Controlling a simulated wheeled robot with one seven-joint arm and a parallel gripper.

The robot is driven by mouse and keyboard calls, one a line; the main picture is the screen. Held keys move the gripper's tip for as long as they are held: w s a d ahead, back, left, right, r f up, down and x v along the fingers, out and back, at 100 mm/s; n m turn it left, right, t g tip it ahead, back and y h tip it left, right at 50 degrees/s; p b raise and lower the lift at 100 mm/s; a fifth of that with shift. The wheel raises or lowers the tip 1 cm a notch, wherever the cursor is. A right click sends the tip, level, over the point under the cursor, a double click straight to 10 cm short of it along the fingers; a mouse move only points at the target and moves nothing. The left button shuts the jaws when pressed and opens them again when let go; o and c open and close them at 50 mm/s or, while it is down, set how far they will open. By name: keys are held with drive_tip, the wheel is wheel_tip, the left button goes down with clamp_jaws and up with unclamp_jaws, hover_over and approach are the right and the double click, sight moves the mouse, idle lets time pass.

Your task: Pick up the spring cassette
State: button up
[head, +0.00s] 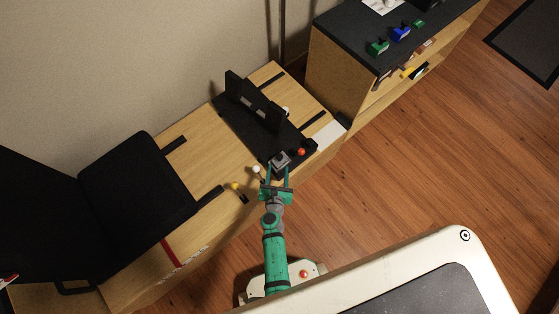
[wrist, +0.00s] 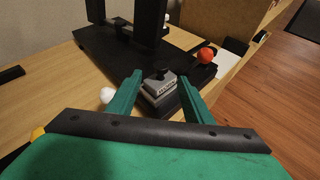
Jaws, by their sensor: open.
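A small grey block with a dark top, which looks like the spring cassette (head: 281,159), sits at the front of a black base on the wooden bench. In the wrist view, the two fingers of my gripper (wrist: 161,79) stand either side of the cassette, with visible gaps. I cannot tell how far down they reach.
The black base (head: 235,122) carries an upright black frame behind the cassette. A red ball knob (head: 301,152) is close on the right, a white one (head: 256,169) on the left. A yellow knob (head: 234,186) and a black seat (head: 135,185) are further left. A shelf (head: 345,75) stands back right.

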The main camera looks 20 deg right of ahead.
sight(280, 158)
drive_tip(key=shift+w+d+f+n, duration=0.2)
drive_tip(key=shift+w+d+n, duration=0.45)
drive_tip(key=shift+w, duration=0.25)
drive_tip(key=shift+x, duration=5.15)
drive_tip(key=shift+a, duration=0.1)
clamp_jaws()
